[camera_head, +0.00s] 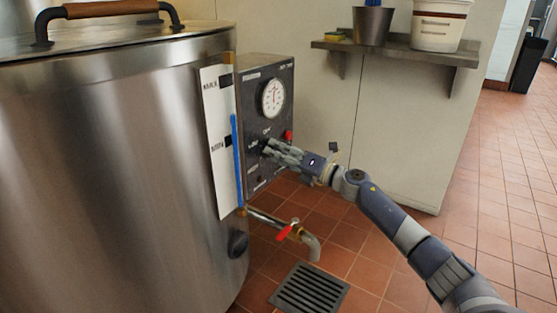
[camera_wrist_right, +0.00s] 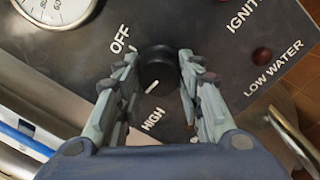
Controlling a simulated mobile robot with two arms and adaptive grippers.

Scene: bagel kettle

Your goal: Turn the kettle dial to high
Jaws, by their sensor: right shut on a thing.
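The black kettle dial (camera_wrist_right: 158,68) sits on the dark control panel (camera_head: 258,98), between the fingers of my right gripper (camera_wrist_right: 157,75). The fingers are closed in on its two sides. The dial's white pointer line is tilted to the lower left in the wrist view, toward the HIGH label (camera_wrist_right: 152,120) and away from the OFF label (camera_wrist_right: 120,39). In the head view my right gripper (camera_head: 268,148) reaches the panel from the right, and its fingers mostly hide the dial. My left gripper is not in view.
The large steel kettle (camera_head: 110,170) fills the left. A round gauge (camera_head: 273,98) and a red indicator (camera_head: 288,135) are on the panel. A drain tap with a red handle (camera_head: 287,231) sticks out below, above a floor grate (camera_head: 310,290). A wall shelf (camera_head: 400,50) holds buckets.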

